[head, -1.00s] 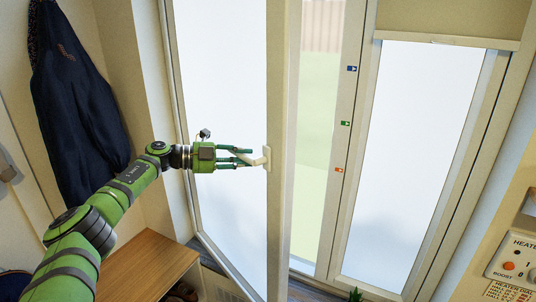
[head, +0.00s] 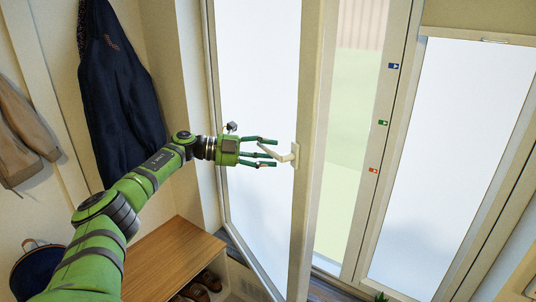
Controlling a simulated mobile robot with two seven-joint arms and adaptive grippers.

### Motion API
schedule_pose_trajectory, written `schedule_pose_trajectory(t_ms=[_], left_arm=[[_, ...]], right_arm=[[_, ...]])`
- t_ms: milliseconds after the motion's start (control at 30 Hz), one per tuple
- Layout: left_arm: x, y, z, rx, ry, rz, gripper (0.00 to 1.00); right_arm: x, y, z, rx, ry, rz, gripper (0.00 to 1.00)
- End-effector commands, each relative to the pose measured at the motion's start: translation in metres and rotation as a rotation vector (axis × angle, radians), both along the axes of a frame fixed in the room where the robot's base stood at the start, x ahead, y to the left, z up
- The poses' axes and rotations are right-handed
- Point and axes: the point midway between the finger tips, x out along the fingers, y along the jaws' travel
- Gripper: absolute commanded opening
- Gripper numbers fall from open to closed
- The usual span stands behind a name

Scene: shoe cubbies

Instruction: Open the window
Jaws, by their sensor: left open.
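The window (head: 262,100) is a tall frosted pane in a cream frame, hinged at its left. It stands ajar, with a gap (head: 350,130) at its right through which a fence and green ground show. A pale lever handle (head: 282,154) sits on the window's right stile. My left gripper (head: 276,152) is at the handle, its green fingers spread around or just beside the lever. I cannot tell whether they touch it. My right gripper is not in view.
A wooden shoe bench (head: 175,258) with shoes (head: 205,283) stands below my left arm. A dark jacket (head: 122,85) and a brown garment (head: 18,135) hang at the left. A fixed frosted pane (head: 450,150) is at the right.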

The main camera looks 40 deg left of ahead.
Motion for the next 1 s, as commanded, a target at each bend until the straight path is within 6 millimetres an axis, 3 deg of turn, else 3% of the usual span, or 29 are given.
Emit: schedule_pose_trajectory(t_ms=[533, 1000], left_arm=[[-0.071, 0.072, 0.016, -0.001, -0.001, 0.003, 0.51], [-0.082, 0.081, 0.019, -0.001, -0.003, 0.0, 0.51]], right_arm=[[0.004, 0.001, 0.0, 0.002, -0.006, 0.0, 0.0], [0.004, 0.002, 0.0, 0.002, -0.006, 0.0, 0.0]])
